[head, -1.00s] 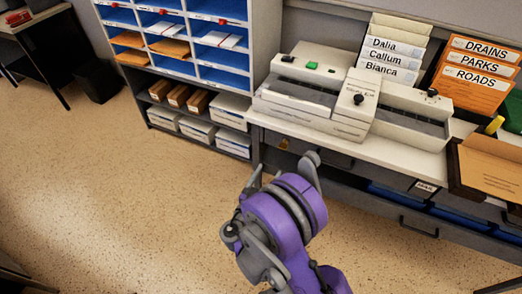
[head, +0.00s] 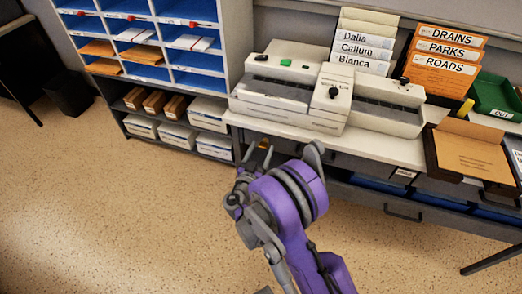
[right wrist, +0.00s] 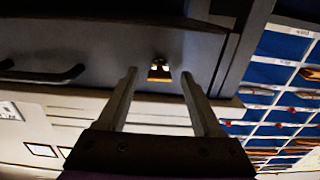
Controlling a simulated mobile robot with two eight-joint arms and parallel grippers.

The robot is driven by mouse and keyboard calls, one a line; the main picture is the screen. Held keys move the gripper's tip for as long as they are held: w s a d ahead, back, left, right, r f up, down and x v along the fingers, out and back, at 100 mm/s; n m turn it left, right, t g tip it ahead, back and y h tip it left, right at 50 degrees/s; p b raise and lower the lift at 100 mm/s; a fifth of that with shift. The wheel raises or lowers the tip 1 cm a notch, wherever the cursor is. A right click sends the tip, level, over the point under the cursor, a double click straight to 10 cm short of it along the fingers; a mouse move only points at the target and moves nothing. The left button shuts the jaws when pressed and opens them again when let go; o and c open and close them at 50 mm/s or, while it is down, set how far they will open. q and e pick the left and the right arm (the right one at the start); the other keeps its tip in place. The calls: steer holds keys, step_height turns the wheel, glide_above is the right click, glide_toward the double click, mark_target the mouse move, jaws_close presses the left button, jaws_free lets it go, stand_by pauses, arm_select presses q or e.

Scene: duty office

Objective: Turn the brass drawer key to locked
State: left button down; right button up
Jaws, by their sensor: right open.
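The brass key (head: 263,144) sits in the dark drawer front under the white counter, partly hidden by my gripper in the head view. In the right wrist view the small brass key (right wrist: 159,74) shows between my fingertips, near the drawer's edge. My right gripper (head: 258,154) is open, its two grey fingers pointing at the drawer front. In the right wrist view the open gripper (right wrist: 160,78) has one finger on each side of the key, with gaps between. I cannot tell whether the tips reach the key's depth. My left gripper is not in view.
A dark drawer handle (right wrist: 42,74) is beside the key. A white machine (head: 290,90) stands on the counter above. A pigeonhole shelf (head: 185,65) stands left of the drawers. The floor in front is clear.

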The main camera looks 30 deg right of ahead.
jaws_close()
steer(key=shift+n, duration=0.5)
steer(key=shift+n+b, duration=1.75)
steer(key=shift+n, duration=6.65)
